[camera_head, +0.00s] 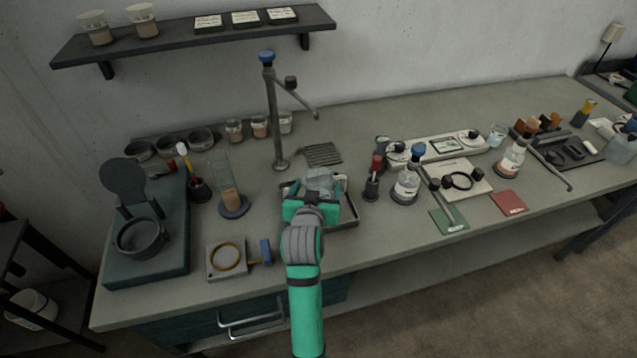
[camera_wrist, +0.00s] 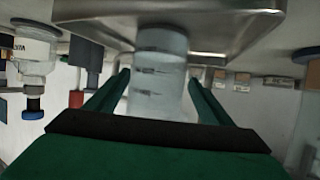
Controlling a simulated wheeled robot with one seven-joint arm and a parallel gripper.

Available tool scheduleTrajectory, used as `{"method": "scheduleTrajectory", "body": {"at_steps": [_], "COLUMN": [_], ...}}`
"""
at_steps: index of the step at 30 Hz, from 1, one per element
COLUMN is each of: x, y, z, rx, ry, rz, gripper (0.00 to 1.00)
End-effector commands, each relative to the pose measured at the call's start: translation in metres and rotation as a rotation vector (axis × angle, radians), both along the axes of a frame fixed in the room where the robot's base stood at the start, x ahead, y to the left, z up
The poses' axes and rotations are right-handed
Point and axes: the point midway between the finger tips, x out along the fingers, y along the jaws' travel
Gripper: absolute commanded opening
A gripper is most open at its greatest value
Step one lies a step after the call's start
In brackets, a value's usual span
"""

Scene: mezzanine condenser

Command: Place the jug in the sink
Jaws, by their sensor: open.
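The clear, graduated jug (camera_head: 320,180) is at the metal sink (camera_head: 350,208) in the bench top, within the sink's outline in the head view. My gripper (camera_head: 313,192) is over the sink, and its green body hides part of the sink and the lower jug. In the wrist view, which looks upside down, the jug (camera_wrist: 158,80) is between the two green fingers of my gripper (camera_wrist: 160,92). The fingers are open, one on each side of it. The sink (camera_wrist: 225,30) fills the top of that view. Whether the jug's base rests on the sink floor is hidden.
A tall tap (camera_head: 276,115) stands behind the sink, with a drain grid (camera_head: 322,154) beside it. A dark red-capped bottle (camera_head: 372,180) and a blue-capped flask (camera_head: 406,187) stand close on the right. A glass cylinder (camera_head: 229,187) stands on the left.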

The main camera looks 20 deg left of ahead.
Motion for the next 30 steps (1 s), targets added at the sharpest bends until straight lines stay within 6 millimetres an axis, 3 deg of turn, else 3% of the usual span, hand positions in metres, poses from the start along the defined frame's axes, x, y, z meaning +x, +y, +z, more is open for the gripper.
{"method": "scheduleTrajectory", "body": {"at_steps": [6,12,30], "x": [-0.041,-0.064,-0.073], "y": [-0.008,-0.013,-0.015], "z": [0.017,0.027,0.03], "rx": [0.001,0.001,0.001], "ry": [-0.001,0.0,0.001], "rz": [0.001,0.0,0.0], "gripper": [0.75,0.75,0.75]}}
